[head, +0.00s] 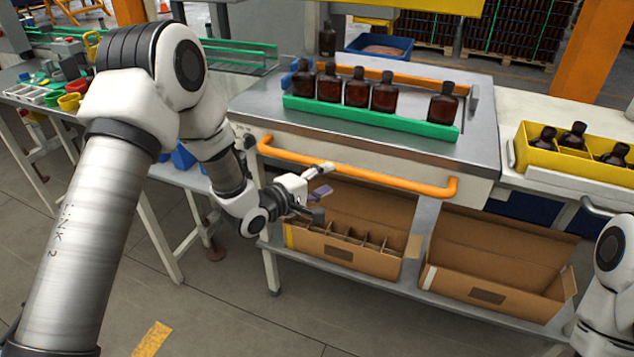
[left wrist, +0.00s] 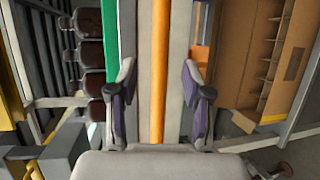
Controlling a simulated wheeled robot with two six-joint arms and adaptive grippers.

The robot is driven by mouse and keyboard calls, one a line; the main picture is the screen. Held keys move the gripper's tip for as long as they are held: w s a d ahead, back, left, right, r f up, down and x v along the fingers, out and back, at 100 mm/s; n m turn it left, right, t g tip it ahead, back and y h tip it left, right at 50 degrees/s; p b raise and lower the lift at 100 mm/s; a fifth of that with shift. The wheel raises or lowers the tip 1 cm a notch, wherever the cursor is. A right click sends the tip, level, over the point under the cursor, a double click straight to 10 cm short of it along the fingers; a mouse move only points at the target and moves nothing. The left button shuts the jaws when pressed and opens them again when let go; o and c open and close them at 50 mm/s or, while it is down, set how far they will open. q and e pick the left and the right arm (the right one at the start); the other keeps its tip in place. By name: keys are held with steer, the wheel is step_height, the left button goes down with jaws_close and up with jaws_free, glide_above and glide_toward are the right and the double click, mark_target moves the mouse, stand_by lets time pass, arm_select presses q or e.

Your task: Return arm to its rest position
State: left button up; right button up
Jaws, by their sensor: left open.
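My left arm (head: 225,172) comes in from the left of the head view and reaches toward the front of the steel workbench. My left gripper (head: 318,193) is open and empty, in front of the bench's orange handrail (head: 355,166) and above the divided cardboard box. In the left wrist view the two dark finger pads (left wrist: 161,85) stand wide apart, with the orange rail (left wrist: 159,60) showing between them. I cannot tell how far the rail is from the fingers. Part of my right arm (head: 608,275) shows at the right edge; its gripper is out of view.
Several amber bottles (head: 357,91) stand along a green rail (head: 370,117) on the workbench (head: 440,75). A divided cardboard box (head: 300,240) and an open one (head: 500,255) sit on the lower shelf. A yellow crate (head: 575,165) holds bottles at right. The floor at front left is clear.

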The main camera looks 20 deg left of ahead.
arm_select(q)
steer(key=v, duration=0.2)
steer(key=shift+s+a+r, duration=0.1)
steer(key=shift+s+a, duration=0.05)
steer(key=shift+s, duration=0.2)
steer(key=s+d+f+m+g+y, duration=0.15)
steer(key=s+f+g, duration=0.25)
steer(key=s+f, duration=0.65)
steer(key=s+f+g+y, duration=0.25)
steer(key=s+f, duration=0.45)
steer(key=f, duration=0.6)
steer(key=s+a+f+m+g+y, duration=0.1)
steer(key=s+m+g, duration=0.3)
steer(key=s, duration=0.5)
steer(key=s+a+f+m+g+y, duration=0.1)
steer(key=s+a+f+m+g, duration=0.2)
steer(key=s+m, duration=0.5)
steer(key=shift+s+a+f+g+y, duration=0.2)
steer(key=shift+s+f+g+y, duration=0.3)
steer(key=shift+s, duration=0.45)
